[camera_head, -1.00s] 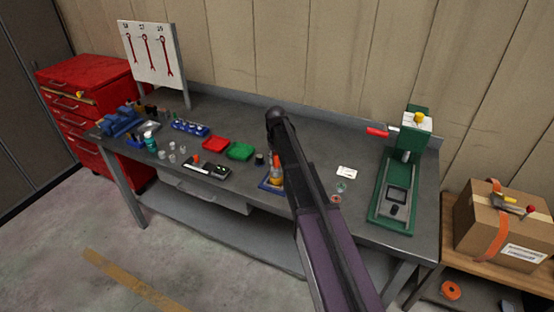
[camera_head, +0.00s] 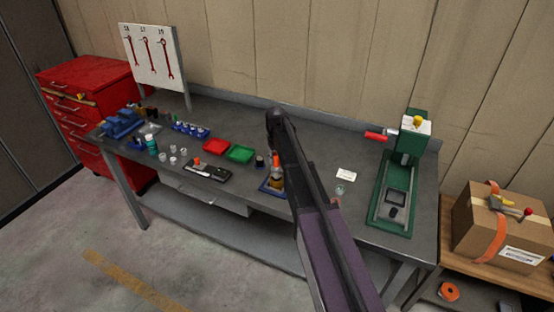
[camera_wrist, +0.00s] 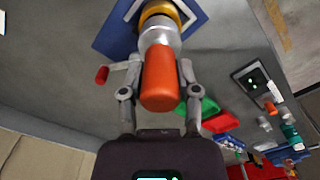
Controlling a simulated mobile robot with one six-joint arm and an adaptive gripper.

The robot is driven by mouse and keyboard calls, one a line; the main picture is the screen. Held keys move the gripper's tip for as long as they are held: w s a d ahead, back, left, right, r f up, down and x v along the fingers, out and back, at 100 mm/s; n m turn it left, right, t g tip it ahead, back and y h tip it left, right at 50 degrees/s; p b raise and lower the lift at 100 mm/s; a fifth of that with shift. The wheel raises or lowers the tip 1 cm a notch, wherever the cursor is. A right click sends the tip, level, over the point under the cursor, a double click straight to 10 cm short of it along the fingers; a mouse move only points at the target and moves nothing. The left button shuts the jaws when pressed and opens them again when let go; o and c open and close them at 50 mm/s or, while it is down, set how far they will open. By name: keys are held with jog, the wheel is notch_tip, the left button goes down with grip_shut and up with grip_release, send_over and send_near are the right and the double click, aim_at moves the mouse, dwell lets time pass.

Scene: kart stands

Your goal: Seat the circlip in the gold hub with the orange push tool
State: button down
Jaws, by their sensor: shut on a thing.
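The orange push tool (camera_wrist: 160,88) is between the fingers of my gripper (camera_wrist: 160,68), which is shut on it. Its silver end points at the gold hub (camera_wrist: 153,8) at the top of the wrist view. The hub sits on a blue base (camera_wrist: 112,38). I cannot tell whether the tool touches the hub. The circlip cannot be made out. In the head view the orange tool (camera_head: 276,160) stands over the blue base (camera_head: 264,187), partly hidden behind my arm.
A red tray (camera_head: 216,146) and a green tray (camera_head: 240,154) lie left of the hub, with a dark box (camera_head: 207,172) in front. A green press (camera_head: 392,190) stands at the right. A white card (camera_head: 346,175) and small jar (camera_head: 341,189) lie between.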

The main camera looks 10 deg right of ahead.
jog(key=shift+r+p, duration=2.4)
jog(key=shift+r, duration=0.2)
jog(key=shift+f, duration=0.1)
